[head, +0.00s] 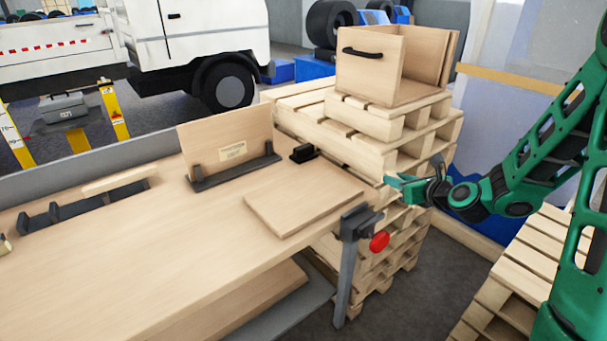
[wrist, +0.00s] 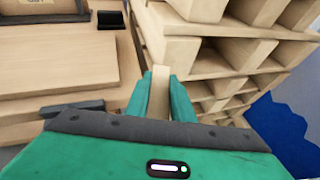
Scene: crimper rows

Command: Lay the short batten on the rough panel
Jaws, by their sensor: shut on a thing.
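My gripper (head: 402,188) is at the right of the bench, beside the pallet stack. In the wrist view its green fingers are shut on a narrow pale wooden piece (wrist: 160,88), seemingly the short batten, which points away from the gripper. The head view does not show it clearly. A flat wooden panel (head: 305,195) lies on the bench's right end, left of my gripper; it also shows in the wrist view (wrist: 60,60). Another panel (head: 215,142) with a label stands upright in a dark holder. I cannot tell from surface which panel is the rough one.
A pale batten (head: 120,180) rests on a dark rack (head: 85,205) at the bench's left. A small black block (head: 303,152) sits behind the flat panel. A clamp with a red knob (head: 379,241) is at the bench corner. Stacked pallets (head: 390,150) carry a wooden box (head: 372,75).

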